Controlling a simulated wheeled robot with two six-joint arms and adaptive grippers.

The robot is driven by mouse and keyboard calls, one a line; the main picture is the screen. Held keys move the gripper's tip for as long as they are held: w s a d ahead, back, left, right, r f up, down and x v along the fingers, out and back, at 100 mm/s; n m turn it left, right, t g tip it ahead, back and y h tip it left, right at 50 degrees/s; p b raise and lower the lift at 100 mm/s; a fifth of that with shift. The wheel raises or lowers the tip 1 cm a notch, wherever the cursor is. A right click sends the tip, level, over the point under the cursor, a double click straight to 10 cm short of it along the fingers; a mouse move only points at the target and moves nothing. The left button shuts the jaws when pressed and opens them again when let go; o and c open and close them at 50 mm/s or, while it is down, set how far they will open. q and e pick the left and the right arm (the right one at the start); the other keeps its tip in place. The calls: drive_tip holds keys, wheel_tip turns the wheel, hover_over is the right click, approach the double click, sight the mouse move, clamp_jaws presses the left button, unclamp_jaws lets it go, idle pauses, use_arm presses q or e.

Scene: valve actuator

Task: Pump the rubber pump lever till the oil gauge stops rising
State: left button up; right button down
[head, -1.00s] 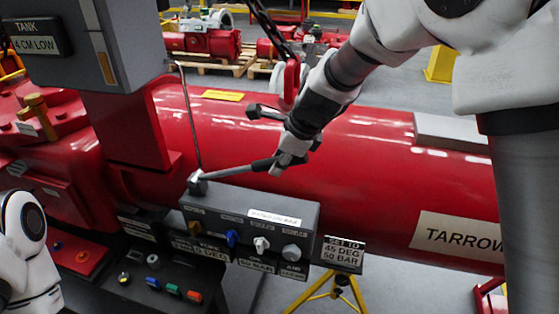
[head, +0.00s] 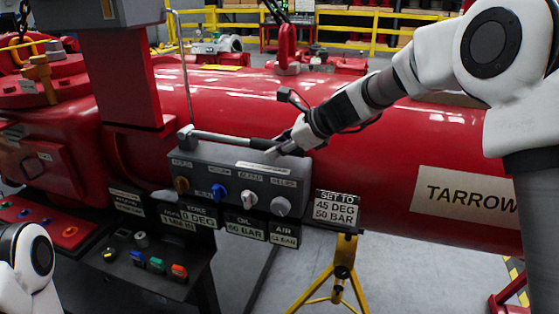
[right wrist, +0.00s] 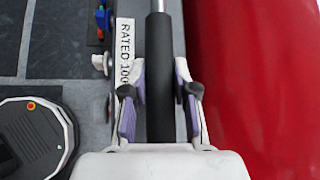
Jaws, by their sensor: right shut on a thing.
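The pump lever (head: 222,138) runs right from a pivot on top of the grey valve box (head: 225,170), sloping slightly down. My right gripper (head: 283,146) is shut on its black rubber grip (head: 262,144) at the far end. In the right wrist view, the grip (right wrist: 160,85) lies between the fingers of my right gripper (right wrist: 159,105). The oil readout (head: 247,228) below the box reads 50 BAR. Of my left arm only a white part shows at lower left; its gripper is out of view.
Brass, blue, white and grey knobs line the box front. A sign (head: 336,208) on a yellow stand (head: 343,270) reads SET TO 45 DEG 50 BAR. The big red actuator (head: 400,150) lies close behind the lever. A button panel (head: 150,262) stands at lower left.

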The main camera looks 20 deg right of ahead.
drive_tip(key=shift+f, duration=0.55)
use_arm(q)
drive_tip(key=shift+f, duration=0.7)
use_arm(e)
drive_tip(key=shift+r, duration=0.2)
drive_tip(key=c, duration=0.9)
unclamp_jaws()
drive_tip(key=shift+w+a, duration=0.2)
use_arm(q)
drive_tip(key=shift+w, duration=0.1)
use_arm(e)
drive_tip(key=v, duration=1.2)
use_arm(q)
drive_tip(key=shift+a, duration=0.1)
use_arm(e)
drive_tip(key=shift+s+f, duration=0.1)
drive_tip(key=shift+f, duration=0.1)
